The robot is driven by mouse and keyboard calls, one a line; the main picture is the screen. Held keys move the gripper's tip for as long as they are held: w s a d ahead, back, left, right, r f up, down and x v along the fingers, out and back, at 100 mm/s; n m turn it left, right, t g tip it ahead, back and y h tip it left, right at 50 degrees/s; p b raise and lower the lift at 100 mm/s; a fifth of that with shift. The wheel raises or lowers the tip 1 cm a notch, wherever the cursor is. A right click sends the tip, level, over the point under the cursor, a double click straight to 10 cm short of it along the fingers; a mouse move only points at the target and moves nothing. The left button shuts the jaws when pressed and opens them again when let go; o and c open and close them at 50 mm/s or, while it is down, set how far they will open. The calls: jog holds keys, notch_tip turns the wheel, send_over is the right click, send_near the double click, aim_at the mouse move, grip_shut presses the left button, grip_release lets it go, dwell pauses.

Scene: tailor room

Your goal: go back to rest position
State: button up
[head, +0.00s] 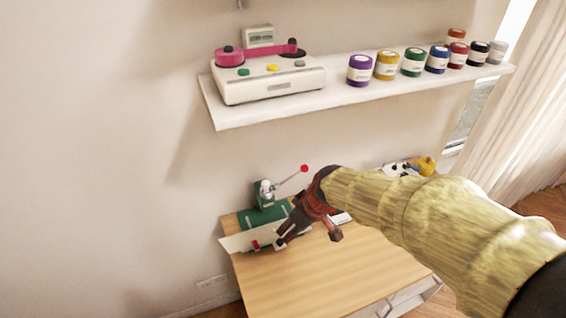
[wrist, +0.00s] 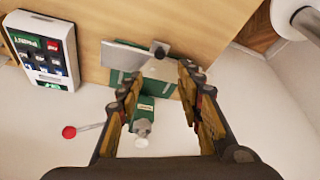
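My gripper (head: 281,242) is low over the wooden table in the head view, beside a green lever press (head: 265,192) with a red-knobbed lever. In the wrist view my gripper (wrist: 157,72) is open, its two fingers wide apart with nothing held between them. The press (wrist: 143,125) shows between and beyond the fingers. A pale flat plate (wrist: 135,58) lies across its green base near the fingertips. I cannot tell whether a fingertip touches the plate. My arm hides part of the table in the head view.
The wooden table (head: 310,275) has bare room in front. A white button panel (wrist: 45,50) stands left in the wrist view. Above, a white wall shelf (head: 345,97) bears a white machine (head: 268,80) and several coloured jars (head: 412,62). A curtain (head: 525,120) hangs at right.

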jog(key=s+d+r+m+t+h, duration=0.1)
jog(key=s+d+r+m, duration=0.2)
jog(key=s+d+r, duration=0.2)
jog(key=s+d+r+m+t+h, duration=0.1)
jog(key=s+d+r+m, duration=0.3)
jog(key=s+r, duration=0.5)
jog(key=s+d, duration=0.2)
jog(key=s, duration=0.2)
jog(key=shift+s+d+r+m+h, duration=0.15)
jog(key=shift+d+m+h, duration=0.15)
jog(key=shift+h, duration=0.1)
